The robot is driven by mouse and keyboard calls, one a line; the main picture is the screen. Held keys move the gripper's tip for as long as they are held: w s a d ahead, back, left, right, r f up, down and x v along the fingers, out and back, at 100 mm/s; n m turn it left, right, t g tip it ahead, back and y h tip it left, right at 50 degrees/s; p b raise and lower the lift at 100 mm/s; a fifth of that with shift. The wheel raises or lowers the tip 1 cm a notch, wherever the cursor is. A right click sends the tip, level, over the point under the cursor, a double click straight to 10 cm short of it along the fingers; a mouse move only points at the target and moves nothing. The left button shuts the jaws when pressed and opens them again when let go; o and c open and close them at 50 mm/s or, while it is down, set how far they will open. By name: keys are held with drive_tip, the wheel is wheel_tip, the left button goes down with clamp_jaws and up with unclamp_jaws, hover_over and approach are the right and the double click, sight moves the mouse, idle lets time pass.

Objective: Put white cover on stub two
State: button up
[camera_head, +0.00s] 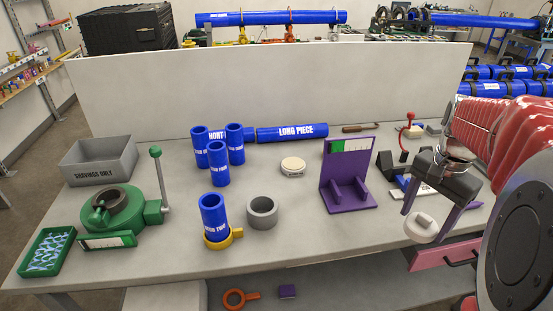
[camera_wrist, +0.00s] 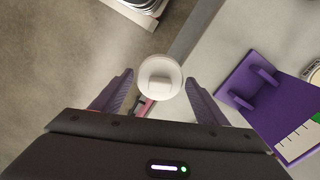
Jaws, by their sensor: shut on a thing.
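My gripper (camera_head: 425,215) is over the table's right front edge, shut on a white round cover (camera_head: 421,228) with a raised block on its face. In the wrist view the cover (camera_wrist: 159,77) shows between the fingertips. A blue stub (camera_head: 213,214) stands upright in a yellow ring holder (camera_head: 224,239) at the front middle, far left of my gripper; its label is too small to read surely. Several more blue stubs (camera_head: 217,164) stand upright behind it. I cannot tell for sure which is stub two.
A purple stand (camera_head: 349,187) lies between my gripper and the stubs; it also shows in the wrist view (camera_wrist: 240,85). A grey ring (camera_head: 262,213), a pale disc (camera_head: 293,166), a green machine (camera_head: 117,212) and a grey shavings bin (camera_head: 100,160) are on the table. A pink drawer (camera_head: 443,255) is below.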

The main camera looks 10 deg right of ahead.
drive_tip(key=w+a+f+n, duration=0.1)
drive_tip(key=w+a+n, duration=0.35)
drive_tip(key=w, duration=0.45)
drive_tip(key=w+a+f+n, duration=0.1)
drive_tip(key=w+a+n, duration=0.35)
drive_tip(key=w, duration=0.45)
drive_tip(key=w+a+f+n, duration=0.1)
drive_tip(key=w+a+f, duration=0.1)
drive_tip(key=a, duration=0.3)
drive_tip(key=w+a+f+n, duration=0.2)
drive_tip(key=a, duration=0.3)
drive_tip(key=w+a+f+n, duration=0.1)
drive_tip(key=w+a+f, duration=0.1)
drive_tip(key=a, duration=0.3)
drive_tip(key=shift+w+a+f, duration=0.2)
drive_tip(key=shift+f, duration=0.2)
